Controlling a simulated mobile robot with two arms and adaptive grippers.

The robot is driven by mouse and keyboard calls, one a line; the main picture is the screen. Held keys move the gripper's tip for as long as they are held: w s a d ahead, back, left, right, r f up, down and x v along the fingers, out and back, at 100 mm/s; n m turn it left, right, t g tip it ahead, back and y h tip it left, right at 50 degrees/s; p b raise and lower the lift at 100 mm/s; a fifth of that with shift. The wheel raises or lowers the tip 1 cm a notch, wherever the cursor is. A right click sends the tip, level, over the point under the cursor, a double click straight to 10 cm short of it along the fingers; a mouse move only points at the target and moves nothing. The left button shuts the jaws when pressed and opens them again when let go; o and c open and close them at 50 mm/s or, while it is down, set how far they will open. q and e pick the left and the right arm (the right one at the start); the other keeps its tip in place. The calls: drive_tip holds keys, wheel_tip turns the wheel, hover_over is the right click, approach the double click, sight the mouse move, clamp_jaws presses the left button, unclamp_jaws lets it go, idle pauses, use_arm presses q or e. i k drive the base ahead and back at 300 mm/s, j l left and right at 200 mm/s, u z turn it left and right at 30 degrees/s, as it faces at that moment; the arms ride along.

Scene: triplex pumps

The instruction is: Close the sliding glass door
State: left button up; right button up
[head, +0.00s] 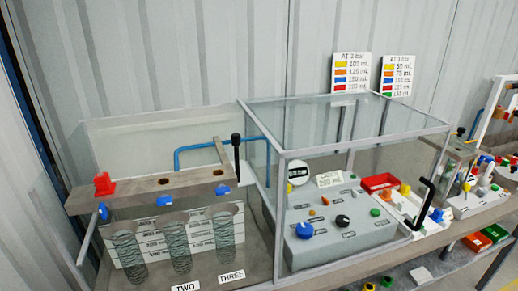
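A glass enclosure with a grey metal frame (365,146) stands on the bench in the middle of the head view. Clear panes make it hard to tell which one is the sliding door and how far it stands open. A black bent handle (426,203) is at the enclosure's front right edge. Inside is a grey control panel (345,245) with a blue knob (304,230), a black knob (342,220) and a round gauge (298,171). Neither of my grippers is in view.
Left of the enclosure, a grey beam (150,192) with a red part (103,184) stands above several clear coiled cylinders (177,248). Red (380,182) and white trays with small coloured parts lie right of the control panel. Two signs (350,72) stand behind. More equipment fills the far right.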

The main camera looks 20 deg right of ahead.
sight(430, 193)
drive_tip(key=z, duration=1.3)
